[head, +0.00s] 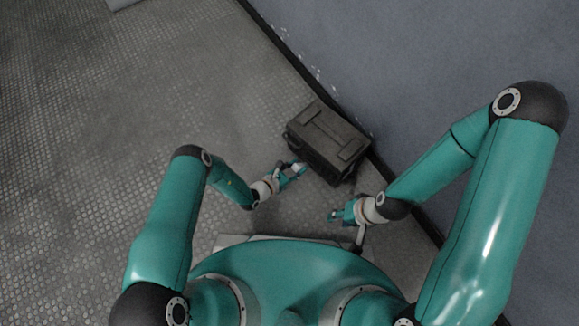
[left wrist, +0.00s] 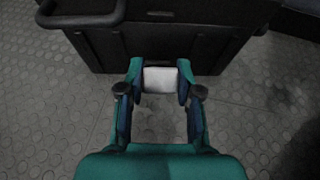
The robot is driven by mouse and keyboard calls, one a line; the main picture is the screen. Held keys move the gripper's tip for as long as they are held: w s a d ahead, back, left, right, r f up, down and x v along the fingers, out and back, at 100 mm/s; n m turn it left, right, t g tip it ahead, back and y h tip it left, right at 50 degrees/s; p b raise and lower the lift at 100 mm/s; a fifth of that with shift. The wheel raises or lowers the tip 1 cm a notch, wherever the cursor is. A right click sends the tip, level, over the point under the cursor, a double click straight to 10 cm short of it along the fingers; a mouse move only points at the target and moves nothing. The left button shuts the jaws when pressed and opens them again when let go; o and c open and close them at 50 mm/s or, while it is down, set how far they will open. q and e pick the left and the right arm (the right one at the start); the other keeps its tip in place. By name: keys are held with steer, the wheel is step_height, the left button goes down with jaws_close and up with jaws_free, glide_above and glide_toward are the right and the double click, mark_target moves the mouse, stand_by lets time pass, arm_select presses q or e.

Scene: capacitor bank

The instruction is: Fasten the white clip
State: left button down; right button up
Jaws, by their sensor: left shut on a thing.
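The white clip (left wrist: 160,79) is a small pale block at the lower front edge of a dark case (head: 325,142). In the left wrist view it sits between the two fingertips of my left gripper (head: 297,170), which is shut on it. The clip's sides are hidden by the fingers, and I cannot tell whether it is latched. In the head view the clip is too small to make out clearly. My right gripper (head: 338,215) is below the case, apart from it; its fingers are too small to read.
The case front (left wrist: 160,45) fills the top of the left wrist view, with a dark handle (left wrist: 80,15) at upper left. A blue-grey wall (head: 420,60) stands close to the right of the case. The studded grey floor (head: 100,120) is clear to the left.

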arm_select(q)
steer(key=shift+w+d+r, duration=0.35)
steer(key=shift+w+r, duration=0.35)
steer(key=shift+w, duration=0.2)
steer(key=c, duration=0.8)
jaws_free()
steer(key=shift+o, duration=0.2)
steer(key=shift+f, duration=0.1)
steer(key=shift+s+a, duration=0.4)
steer(key=shift+s, duration=0.05)
steer(key=v, duration=1.1)
steer(key=shift+d, duration=0.1)
